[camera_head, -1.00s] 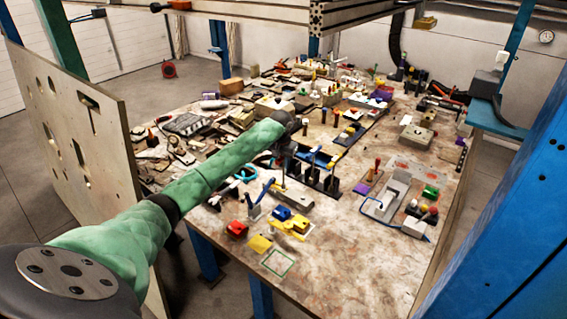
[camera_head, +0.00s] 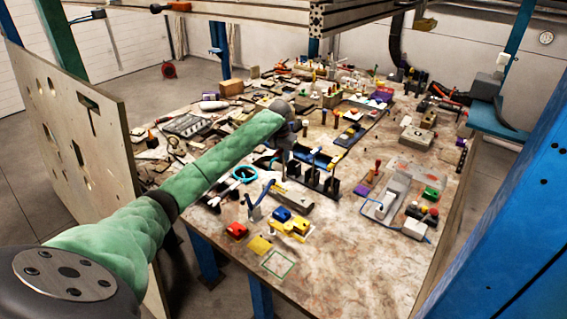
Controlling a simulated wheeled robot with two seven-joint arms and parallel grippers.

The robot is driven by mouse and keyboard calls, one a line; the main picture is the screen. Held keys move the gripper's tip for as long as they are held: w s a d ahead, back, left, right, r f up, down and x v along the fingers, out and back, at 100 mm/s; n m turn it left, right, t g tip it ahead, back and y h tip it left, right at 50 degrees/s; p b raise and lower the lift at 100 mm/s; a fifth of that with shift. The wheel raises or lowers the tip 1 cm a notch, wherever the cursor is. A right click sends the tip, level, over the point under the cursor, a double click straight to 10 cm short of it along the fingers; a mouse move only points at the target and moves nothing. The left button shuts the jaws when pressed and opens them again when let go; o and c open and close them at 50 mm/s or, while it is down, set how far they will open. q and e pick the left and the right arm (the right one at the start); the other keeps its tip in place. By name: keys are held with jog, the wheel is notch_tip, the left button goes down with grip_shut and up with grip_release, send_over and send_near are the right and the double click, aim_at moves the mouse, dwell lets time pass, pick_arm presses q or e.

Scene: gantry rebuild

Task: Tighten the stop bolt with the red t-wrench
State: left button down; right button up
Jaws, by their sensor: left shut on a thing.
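My left arm comes in from the left and reaches over the middle of the bench. Its gripper (camera_head: 285,153) points down behind a row of black upright holders (camera_head: 316,178). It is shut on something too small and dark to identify. I cannot make out the red t-wrench or the stop bolt with certainty. A reddish-brown upright handle (camera_head: 377,166) stands at a purple block right of the holders, apart from my gripper. My right gripper is not in view.
The bench (camera_head: 345,260) is bare at the front. Red, yellow and blue blocks (camera_head: 292,224) lie near its front left. A grey fixture (camera_head: 388,197) with a blue cable stands at right. A blue post (camera_head: 510,220) borders the right, and a panel with holes (camera_head: 75,140) the left.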

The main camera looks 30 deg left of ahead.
pick_arm(q)
jog(key=shift+s+d+r, duration=0.25)
jog(key=shift+s+r, duration=0.05)
jog(key=shift+r, duration=0.2)
jog(key=shift+w+a+r, duration=0.1)
jog(key=shift+r, duration=1.3)
